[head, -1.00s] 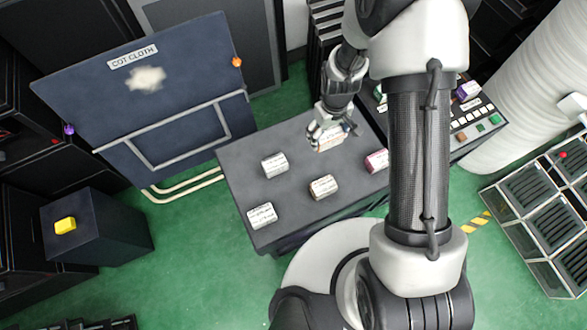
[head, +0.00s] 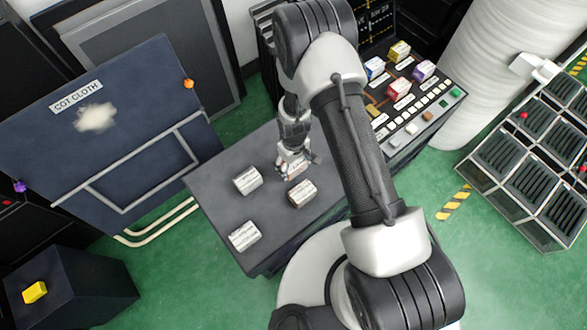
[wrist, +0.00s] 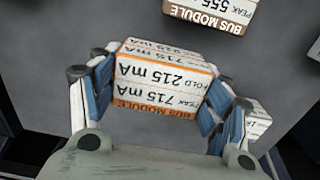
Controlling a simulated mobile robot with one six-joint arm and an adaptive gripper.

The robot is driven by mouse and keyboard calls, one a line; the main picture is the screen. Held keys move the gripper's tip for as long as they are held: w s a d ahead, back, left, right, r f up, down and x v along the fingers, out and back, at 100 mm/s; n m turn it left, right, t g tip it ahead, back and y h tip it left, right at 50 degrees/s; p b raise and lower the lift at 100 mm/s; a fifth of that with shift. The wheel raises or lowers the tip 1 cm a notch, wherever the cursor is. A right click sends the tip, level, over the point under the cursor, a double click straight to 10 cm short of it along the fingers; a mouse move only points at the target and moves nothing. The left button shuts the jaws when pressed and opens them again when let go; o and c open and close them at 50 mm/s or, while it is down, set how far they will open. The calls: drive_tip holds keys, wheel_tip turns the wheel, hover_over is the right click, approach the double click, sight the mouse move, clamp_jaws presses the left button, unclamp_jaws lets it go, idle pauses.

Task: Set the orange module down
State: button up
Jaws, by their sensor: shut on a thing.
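The orange module (wrist: 160,85) is a white block with orange edge stripes and printed labels. My gripper (wrist: 158,100) is shut on it, with blue-padded fingers on both sides. In the head view my gripper (head: 294,162) is low over the dark table (head: 225,205), and the module (head: 295,172) shows partly beneath the fingers. I cannot tell whether the module touches the table top.
A brown-striped module (head: 302,193) lies close to my gripper; white modules (head: 248,180) and (head: 244,236) lie left and nearer. A panel (head: 420,105) at right bears several coloured modules. My arm hides the table's right part. A cloth board (head: 105,140) stands left.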

sight(294, 169)
drive_tip(key=shift+f+b, duration=0.45)
drive_tip(key=shift+f, duration=1.35)
drive_tip(key=shift+f, duration=0.15)
drive_tip(key=o, duration=1.1)
wheel_tip(294, 169, up, 13)
drive_tip(key=p, duration=0.4)
drive_tip(key=shift+f, duration=0.2)
